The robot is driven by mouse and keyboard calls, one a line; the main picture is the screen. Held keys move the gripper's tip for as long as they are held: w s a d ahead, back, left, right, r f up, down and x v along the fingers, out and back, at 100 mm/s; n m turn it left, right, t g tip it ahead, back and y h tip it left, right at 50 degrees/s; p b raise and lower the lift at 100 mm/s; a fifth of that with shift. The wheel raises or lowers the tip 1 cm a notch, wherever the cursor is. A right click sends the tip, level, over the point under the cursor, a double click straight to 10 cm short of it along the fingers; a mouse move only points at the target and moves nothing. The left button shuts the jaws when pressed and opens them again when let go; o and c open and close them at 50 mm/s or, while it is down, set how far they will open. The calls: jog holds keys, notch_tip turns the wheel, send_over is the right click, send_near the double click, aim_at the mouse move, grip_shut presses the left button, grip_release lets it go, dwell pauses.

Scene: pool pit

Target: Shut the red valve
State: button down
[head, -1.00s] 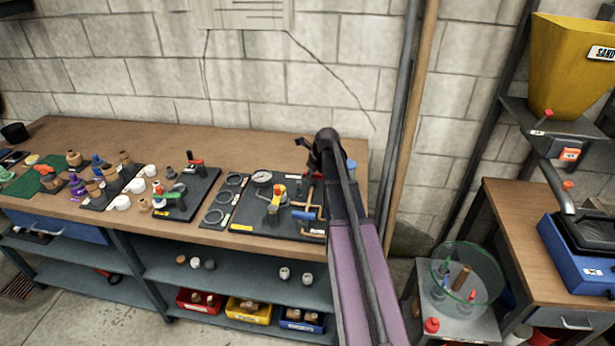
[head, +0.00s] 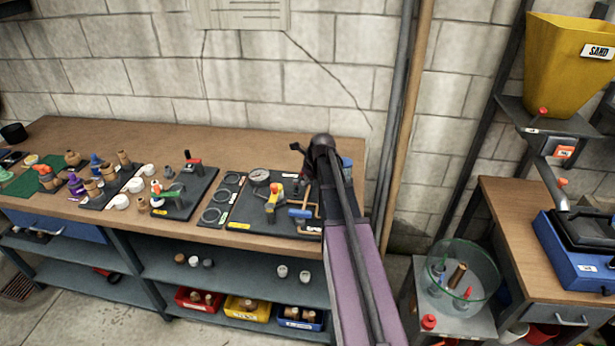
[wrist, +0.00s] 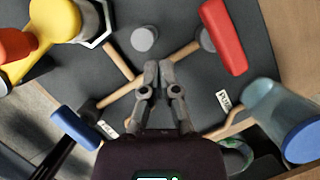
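In the wrist view, a red valve handle (wrist: 224,37) stands above and right of my gripper, on a copper pipe (wrist: 184,52) over a dark board. My gripper (wrist: 158,70) points at the board with its fingertips close together and nothing between them. The fingertips look apart from the red handle. In the head view, the board (head: 255,227) lies at the bench's right end, partly behind my arm. My arm hides the gripper there, and I cannot make out this red handle.
A blue handle (wrist: 75,127) is at lower left in the wrist view, a yellow valve (wrist: 55,18) at upper left, and a clear blue-capped part (wrist: 285,120) at right. On the bench, another board (head: 188,205) carries green and red handles. The rear of the bench (head: 150,133) is clear.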

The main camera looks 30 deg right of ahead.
jog(key=shift+s+a+r+p, duration=0.15)
jog(key=shift+r+p, duration=0.5)
jog(key=shift+r, duration=0.3)
notch_tip(320, 180, up, 7)
jog(key=s+a+p, duration=0.2)
jog(key=p, duration=0.5)
jog(key=shift+s, duration=0.2)
jog(key=shift+r, duration=0.1)
jog(key=s+a+n+g+h, duration=0.1)
jog(key=s+a+n+g, duration=0.1)
jog(key=s+a+n, duration=0.7)
jog(key=s+a+f+n+g, duration=0.1)
jog(key=s+a+n, duration=0.8)
jog(key=n, duration=1.3)
jog(key=shift+a+f+g+h, duration=0.15)
jog(key=shift+a+g+h, duration=0.3)
jog(key=shift+a, duration=0.7)
jog(key=shift+d, duration=0.15)
